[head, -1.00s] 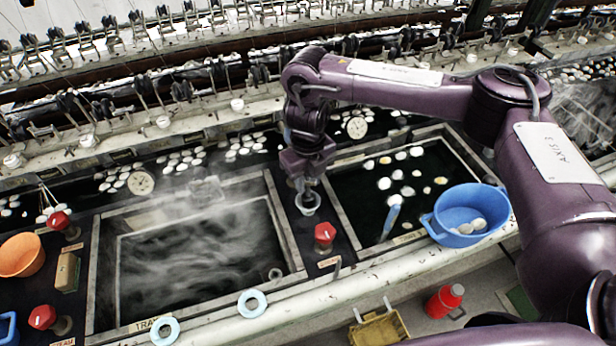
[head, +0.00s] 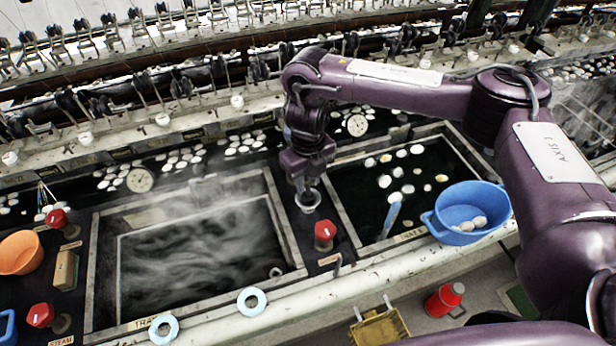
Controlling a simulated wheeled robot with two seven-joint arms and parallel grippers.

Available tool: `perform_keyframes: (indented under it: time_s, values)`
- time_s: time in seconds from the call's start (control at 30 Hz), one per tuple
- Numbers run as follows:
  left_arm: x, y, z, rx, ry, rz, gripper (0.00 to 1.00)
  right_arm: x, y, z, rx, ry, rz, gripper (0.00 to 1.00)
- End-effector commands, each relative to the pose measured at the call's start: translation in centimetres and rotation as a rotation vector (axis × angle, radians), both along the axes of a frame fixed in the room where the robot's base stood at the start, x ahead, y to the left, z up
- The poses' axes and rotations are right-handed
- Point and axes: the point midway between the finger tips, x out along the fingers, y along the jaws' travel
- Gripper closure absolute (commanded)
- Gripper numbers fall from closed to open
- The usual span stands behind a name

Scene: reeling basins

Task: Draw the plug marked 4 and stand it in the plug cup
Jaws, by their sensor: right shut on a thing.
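My right gripper (head: 306,187) points down over the strip between the two basins. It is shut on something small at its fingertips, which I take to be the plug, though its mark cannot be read. Right beneath the fingertips is a small pale round cup (head: 308,201), which looks like the plug cup. The fingers hide part of its mouth, and I cannot tell whether the held thing is inside it or just above. My left gripper is not in view.
A steaming basin (head: 285,236) lies left and a basin with floating cocoons (head: 345,215) right. A red knob (head: 324,232) stands close in front of the cup. A blue bowl (head: 468,207) sits on the right basin's front rim.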

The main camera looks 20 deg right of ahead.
Motion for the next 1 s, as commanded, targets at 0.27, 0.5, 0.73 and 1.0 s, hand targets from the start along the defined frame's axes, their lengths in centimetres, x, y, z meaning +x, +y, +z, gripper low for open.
perform_keyframes:
  time_s: [0.27, 0.5, 0.73, 1.0]
  values:
    - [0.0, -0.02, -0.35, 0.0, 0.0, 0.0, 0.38, 0.03, 0.03, -0.44, 0.0, -0.001, 0.0, 0.88]
    - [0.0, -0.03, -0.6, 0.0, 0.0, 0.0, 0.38, 0.03, 0.03, -0.81, 0.0, -0.001, 0.0, 0.88]
    - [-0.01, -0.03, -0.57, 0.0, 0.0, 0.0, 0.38, 0.02, 0.03, -0.8, 0.0, -0.001, 0.0, 0.48]
    - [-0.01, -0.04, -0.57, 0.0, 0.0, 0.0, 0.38, 0.0, 0.0, -0.81, 0.0, 0.0, 0.0, 0.46]
